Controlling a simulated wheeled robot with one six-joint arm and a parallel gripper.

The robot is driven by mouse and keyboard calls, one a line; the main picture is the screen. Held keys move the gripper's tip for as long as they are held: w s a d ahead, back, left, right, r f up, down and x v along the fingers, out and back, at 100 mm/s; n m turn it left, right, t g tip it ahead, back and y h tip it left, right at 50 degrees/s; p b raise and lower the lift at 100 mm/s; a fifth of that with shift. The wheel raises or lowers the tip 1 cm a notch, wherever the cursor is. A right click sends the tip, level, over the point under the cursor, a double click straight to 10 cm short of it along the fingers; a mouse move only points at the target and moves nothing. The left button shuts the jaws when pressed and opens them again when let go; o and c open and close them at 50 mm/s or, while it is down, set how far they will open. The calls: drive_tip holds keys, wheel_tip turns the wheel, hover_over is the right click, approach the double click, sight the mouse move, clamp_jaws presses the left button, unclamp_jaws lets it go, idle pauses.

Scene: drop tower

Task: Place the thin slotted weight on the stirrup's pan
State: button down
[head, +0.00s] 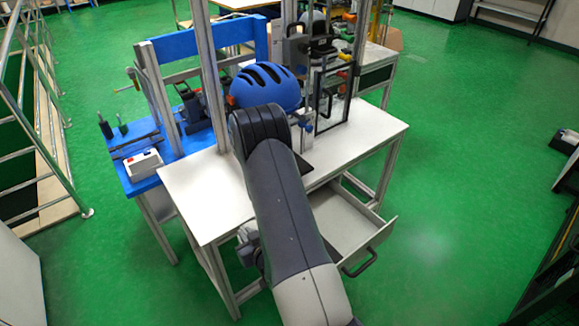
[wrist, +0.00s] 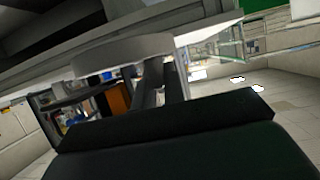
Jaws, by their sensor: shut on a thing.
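In the wrist view my gripper (wrist: 164,82) has its two dark fingers close together. They meet a pale grey, flat, round piece (wrist: 122,54), seen nearly edge-on, which looks like the thin slotted weight held at the fingertips. Its slot does not show. In the head view my arm stands over the front of the white table, and my gripper and the weight cannot be made out. The stirrup and its pan cannot be made out in either view.
A blue helmet (head: 266,87) sits by the tower's upright posts (head: 212,75). The white table (head: 195,192) has an open drawer (head: 381,232) at its front right. A white control box (head: 144,164) is on the blue bench at left. The table's left front is clear.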

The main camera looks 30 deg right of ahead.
drive_tip(key=d+r, duration=0.8)
drive_tip(key=d, duration=0.3)
drive_tip(key=d+r, duration=0.8)
drive_tip(key=d, duration=0.4)
drive_tip(key=shift+w+d+r+n+y, duration=0.25)
drive_tip(key=shift+d+r+n+y, duration=0.05)
drive_tip(key=shift+r+n+y, duration=0.1)
